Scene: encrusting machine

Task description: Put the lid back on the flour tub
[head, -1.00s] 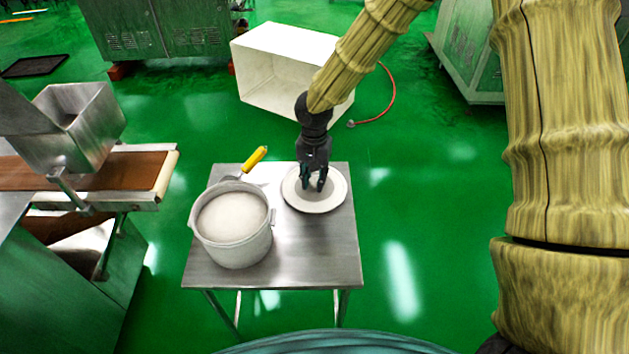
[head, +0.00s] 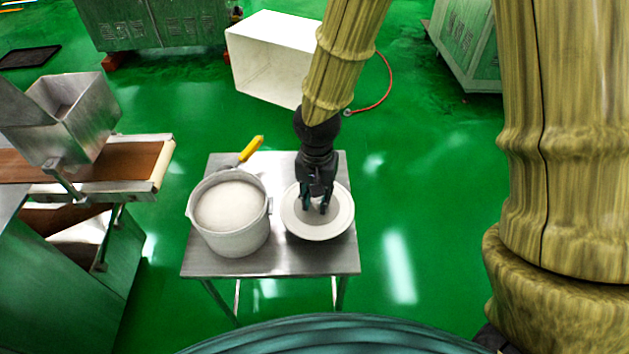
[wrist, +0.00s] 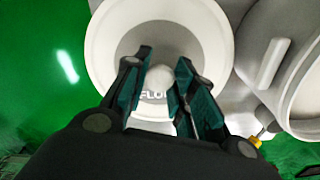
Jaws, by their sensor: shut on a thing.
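The flour tub (head: 232,241) is a whitish round pot on the left of the small metal table, open at the top, with pale flour (head: 229,206) inside. Part of it shows at the right of the wrist view (wrist: 265,65). The lid (head: 340,222) is a round white disc to the right of the tub, with part of its lettering visible in the wrist view (wrist: 103,45). My gripper (head: 314,209) points down over the lid's middle and is shut on it. The lid appears raised slightly above the table.
The metal table (head: 270,262) has bare space in front of the tub and lid. A yellow-handled tool (head: 251,148) lies behind the tub. A conveyor machine (head: 80,160) stands at the left. A white open box (head: 270,60) is on the green floor behind.

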